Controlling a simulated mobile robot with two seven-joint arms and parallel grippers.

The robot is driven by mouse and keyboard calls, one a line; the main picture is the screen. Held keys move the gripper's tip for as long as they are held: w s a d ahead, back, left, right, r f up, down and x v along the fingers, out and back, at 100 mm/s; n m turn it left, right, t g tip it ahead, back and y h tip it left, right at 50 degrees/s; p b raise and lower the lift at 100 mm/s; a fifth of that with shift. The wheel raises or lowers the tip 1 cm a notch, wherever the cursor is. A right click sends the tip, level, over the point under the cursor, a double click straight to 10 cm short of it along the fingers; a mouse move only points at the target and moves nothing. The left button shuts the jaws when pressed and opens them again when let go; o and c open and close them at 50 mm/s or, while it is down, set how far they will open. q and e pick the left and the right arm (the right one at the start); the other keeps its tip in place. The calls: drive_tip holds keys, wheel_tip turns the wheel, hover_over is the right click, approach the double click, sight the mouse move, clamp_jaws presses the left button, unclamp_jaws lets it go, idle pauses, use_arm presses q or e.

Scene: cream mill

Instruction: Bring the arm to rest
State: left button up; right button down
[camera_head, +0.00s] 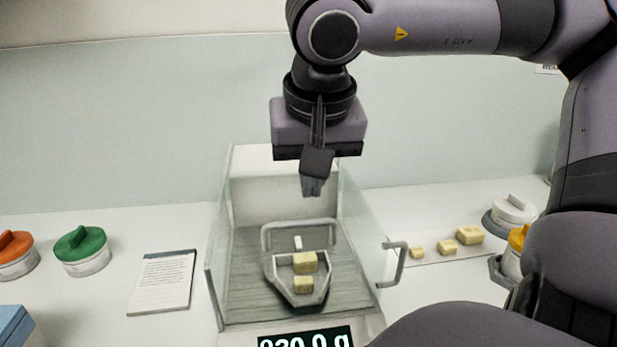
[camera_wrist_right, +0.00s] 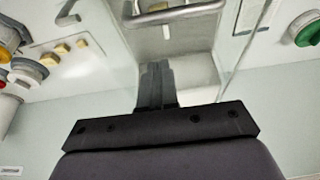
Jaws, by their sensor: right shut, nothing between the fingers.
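My right gripper (camera_head: 312,186) points down above the back part of a glass-sided weighing scale, its fingers shut with nothing between them. In the right wrist view the closed fingers (camera_wrist_right: 155,75) show dark against the scale. Below and in front of it, a grey metal scoop (camera_head: 270,268) sits on the scale's plate (camera_head: 245,290) and holds two pale yellow blocks, a rear one (camera_head: 305,262) and a front one (camera_head: 303,284). The gripper is apart from the scoop and blocks. My left gripper is not in view.
The scale's glass walls (camera_head: 362,235) stand close around; a handle (camera_head: 400,262) juts out at right. Several yellow blocks (camera_head: 446,247) lie on a strip at right, near a white-lidded jar (camera_head: 514,210). At left are a notepad (camera_head: 163,283), a green-lidded jar (camera_head: 81,247) and an orange-lidded jar (camera_head: 15,252).

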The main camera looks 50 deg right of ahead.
drive_tip(key=v, duration=1)
drive_tip(key=shift+p, duration=0.3)
drive_tip(key=shift+w+d+r, duration=0.1)
